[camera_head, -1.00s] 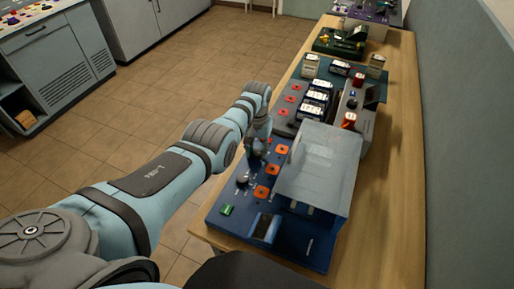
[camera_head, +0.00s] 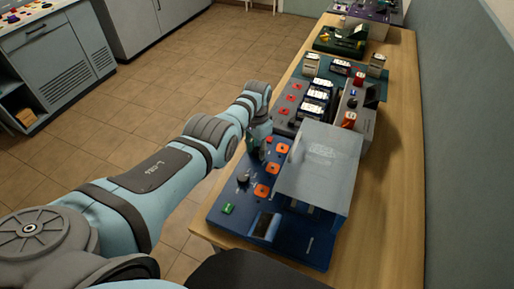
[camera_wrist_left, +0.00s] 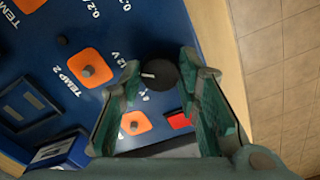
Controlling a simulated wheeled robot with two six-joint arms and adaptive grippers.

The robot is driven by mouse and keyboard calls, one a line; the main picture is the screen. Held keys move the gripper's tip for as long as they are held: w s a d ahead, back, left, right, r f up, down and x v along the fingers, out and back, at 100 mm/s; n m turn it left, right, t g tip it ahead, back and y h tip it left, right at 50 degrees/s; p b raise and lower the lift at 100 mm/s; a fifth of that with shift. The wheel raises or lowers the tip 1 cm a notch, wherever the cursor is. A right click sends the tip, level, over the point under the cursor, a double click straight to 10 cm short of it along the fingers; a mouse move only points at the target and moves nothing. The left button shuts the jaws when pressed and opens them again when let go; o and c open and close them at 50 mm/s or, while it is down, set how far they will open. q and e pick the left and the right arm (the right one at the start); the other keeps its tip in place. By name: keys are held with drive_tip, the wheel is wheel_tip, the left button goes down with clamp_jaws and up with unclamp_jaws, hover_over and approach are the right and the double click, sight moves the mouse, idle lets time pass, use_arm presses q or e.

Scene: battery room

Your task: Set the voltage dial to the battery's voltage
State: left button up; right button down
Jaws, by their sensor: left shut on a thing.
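The blue control panel (camera_head: 225,208) stands on the wooden bench. My left gripper (camera_head: 257,150) is at its far left part. In the left wrist view my left gripper (camera_wrist_left: 167,80) is shut on the black voltage dial (camera_wrist_left: 160,76), with a finger on each side. The dial's white pointer line faces left in that view, between the "12 V" label and a lower volt label that is hard to read. Several batteries (camera_head: 316,97) stand in a rack beyond the panel; their voltages are too small to read. My right gripper is not in view.
Orange sockets (camera_head: 261,190) and another black knob (camera_head: 243,178) are on the panel close to my arm. A grey cover (camera_head: 318,165) stands over the panel's right part. A green button (camera_head: 228,209) is at its front left.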

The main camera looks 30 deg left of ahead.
sight(258, 150)
use_arm(q)
drive_tip(key=o, duration=1.1)
drive_tip(key=shift+w, duration=0.1)
drive_tip(key=shift+o, duration=0.2)
wheel_tip(258, 150, up, 12)
drive_tip(key=shift+d+f, duration=0.1)
